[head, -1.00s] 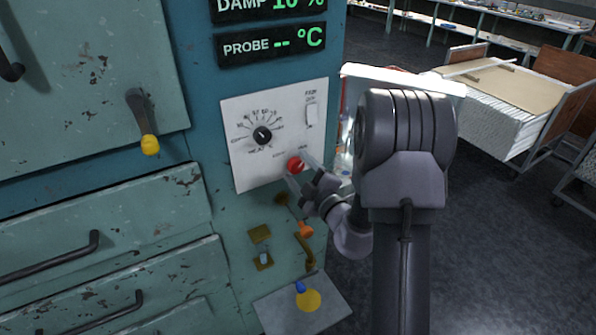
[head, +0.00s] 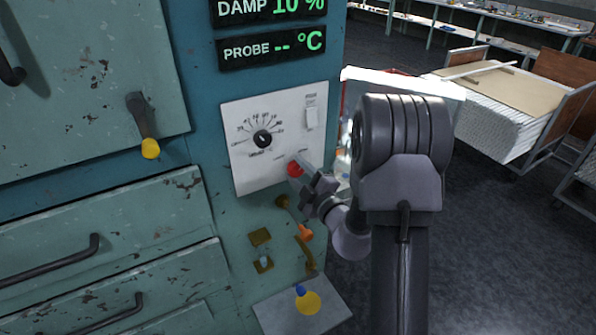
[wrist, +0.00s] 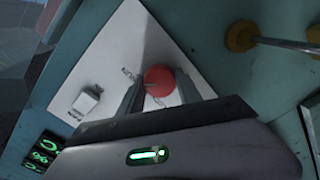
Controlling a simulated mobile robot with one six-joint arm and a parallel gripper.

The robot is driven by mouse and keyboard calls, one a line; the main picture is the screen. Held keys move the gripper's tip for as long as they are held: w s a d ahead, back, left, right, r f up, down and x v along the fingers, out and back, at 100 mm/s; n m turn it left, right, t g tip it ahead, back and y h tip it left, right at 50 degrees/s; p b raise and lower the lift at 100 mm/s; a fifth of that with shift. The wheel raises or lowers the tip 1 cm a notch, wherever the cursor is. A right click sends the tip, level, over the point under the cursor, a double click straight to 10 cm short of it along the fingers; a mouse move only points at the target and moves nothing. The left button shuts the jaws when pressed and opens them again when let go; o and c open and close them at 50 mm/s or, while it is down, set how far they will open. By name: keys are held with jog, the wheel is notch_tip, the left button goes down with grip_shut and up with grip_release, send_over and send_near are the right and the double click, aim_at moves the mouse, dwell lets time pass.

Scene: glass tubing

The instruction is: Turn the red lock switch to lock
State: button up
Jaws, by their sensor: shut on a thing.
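The red lock switch (head: 294,169) is a round red knob low on the white control panel (head: 240,172). My gripper (head: 301,171) is at the knob, its jaws shut on it. In the wrist view the red knob (wrist: 159,80) sits between the ends of my two fingers, with a thin pale mark on its face. The small lettering beside the knob is too blurred to read, and my fingers hide part of the knob in the head view.
A black dial (head: 262,138) and a white rocker switch (head: 311,118) share the panel. Below are an orange-tipped lever (head: 305,233) and brass fittings (head: 260,237). A yellow-tipped handle (head: 150,148) is at left. A cart (head: 500,100) stands at right beyond open floor.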

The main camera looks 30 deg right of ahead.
jog(key=n+p, duration=0.1)
jog(key=n, duration=0.7)
jog(key=shift+f+n, duration=0.1)
jog(key=shift+n, duration=0.2)
jog(key=n, duration=0.4)
jog(key=shift+f, duration=0.1)
jog(key=shift+n+b, duration=0.55)
jog(key=shift+n, duration=1.75)
jog(key=o, duration=1.4)
jog(key=shift+c, duration=0.2)
jog(key=shift+s, duration=0.1)
